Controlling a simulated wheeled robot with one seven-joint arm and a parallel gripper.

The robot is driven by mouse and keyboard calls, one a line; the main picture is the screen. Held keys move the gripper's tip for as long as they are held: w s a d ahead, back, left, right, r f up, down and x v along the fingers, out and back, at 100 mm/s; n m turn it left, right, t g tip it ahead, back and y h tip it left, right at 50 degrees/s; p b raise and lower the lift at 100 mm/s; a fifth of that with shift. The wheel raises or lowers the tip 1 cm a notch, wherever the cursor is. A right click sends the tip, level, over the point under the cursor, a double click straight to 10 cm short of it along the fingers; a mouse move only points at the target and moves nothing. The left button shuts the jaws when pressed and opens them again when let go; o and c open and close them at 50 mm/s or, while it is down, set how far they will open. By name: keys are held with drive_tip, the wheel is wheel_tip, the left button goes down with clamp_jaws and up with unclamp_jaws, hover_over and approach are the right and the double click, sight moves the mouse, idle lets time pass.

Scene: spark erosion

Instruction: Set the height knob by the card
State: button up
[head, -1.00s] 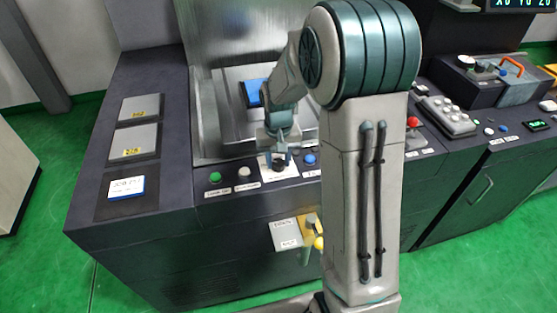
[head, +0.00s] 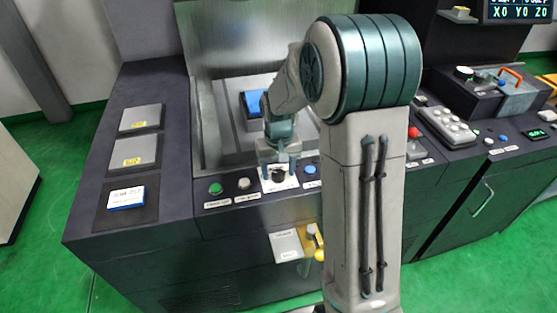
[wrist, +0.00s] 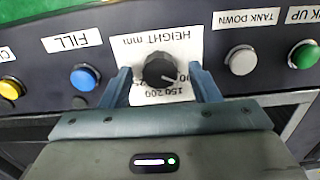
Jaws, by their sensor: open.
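The black height knob (wrist: 158,70) sits on a white plate (wrist: 170,42) marked HEIGHT mm, which appears upside down in the wrist view. The knob's pale pointer line points to the lower right there; some scale numbers are hidden, so I cannot read the exact setting. The knob also shows in the head view (head: 279,175). My gripper (wrist: 161,72) is open, with one finger on each side of the knob and visible gaps between. A white card with a blue edge (head: 126,197) lies on the dark panel at left; its print is too small to read surely.
A blue FILL button (wrist: 85,77) and a light grey TANK DOWN button (wrist: 242,60) flank the knob, with a green button (wrist: 305,55) beyond. A blue block (head: 257,102) sits in the tank behind. A yellow-handled item (head: 313,243) hangs on the front.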

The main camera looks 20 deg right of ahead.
sight(279, 174)
wheel_tip(279, 174, up, 14)
drive_tip(key=shift+f+b, duration=0.15)
drive_tip(key=shift+b, duration=0.25)
drive_tip(key=shift+s, duration=0.1)
drive_tip(key=s+f+t, duration=0.2)
drive_tip(key=s+t, duration=0.1)
drive_tip(key=s, duration=1.8)
